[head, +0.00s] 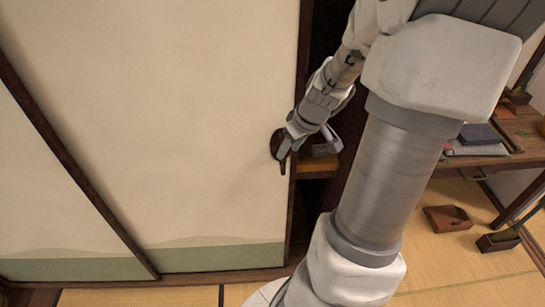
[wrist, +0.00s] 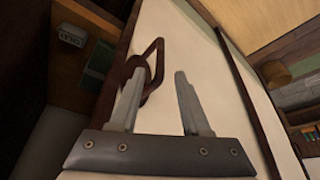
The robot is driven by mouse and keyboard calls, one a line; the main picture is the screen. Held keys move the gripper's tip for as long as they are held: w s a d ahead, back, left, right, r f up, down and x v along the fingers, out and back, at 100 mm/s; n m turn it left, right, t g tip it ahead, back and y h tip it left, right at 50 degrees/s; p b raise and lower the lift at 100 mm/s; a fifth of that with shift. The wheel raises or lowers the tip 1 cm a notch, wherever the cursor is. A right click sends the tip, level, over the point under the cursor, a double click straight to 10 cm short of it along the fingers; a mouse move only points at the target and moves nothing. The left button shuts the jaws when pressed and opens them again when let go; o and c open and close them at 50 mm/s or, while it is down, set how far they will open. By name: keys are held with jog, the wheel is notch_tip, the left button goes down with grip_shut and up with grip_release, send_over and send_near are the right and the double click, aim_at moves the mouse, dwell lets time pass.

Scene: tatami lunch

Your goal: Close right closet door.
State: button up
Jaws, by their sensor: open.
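The right closet door (head: 205,110) is a cream sliding panel with a dark wood frame and a green band low down. A dark gap stands open between its right edge and my arm. Its dark brown handle (head: 277,144) is near that edge and also shows in the wrist view (wrist: 155,62). My gripper (head: 303,151) is open at the handle. In the wrist view, the left finger of my gripper (wrist: 159,73) overlaps the handle, and the right finger lies over the cream panel. Whether the finger touches the handle, I cannot tell.
The gap shows a wooden shelf (head: 317,166); inside, the wrist view shows a small white labelled box (wrist: 71,35). Another cream panel (head: 45,195) is at the left. A low desk (head: 520,135) and a brown tray (head: 447,217) on tatami stand at the right.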

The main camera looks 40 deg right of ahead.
jog(key=b+x, duration=0.1)
jog(key=x, duration=0.7)
jog(key=shift+w+f+b, duration=0.15)
jog(key=shift+f+b, duration=0.15)
jog(key=shift+b, duration=0.05)
grip_shut()
dwell(1.0)
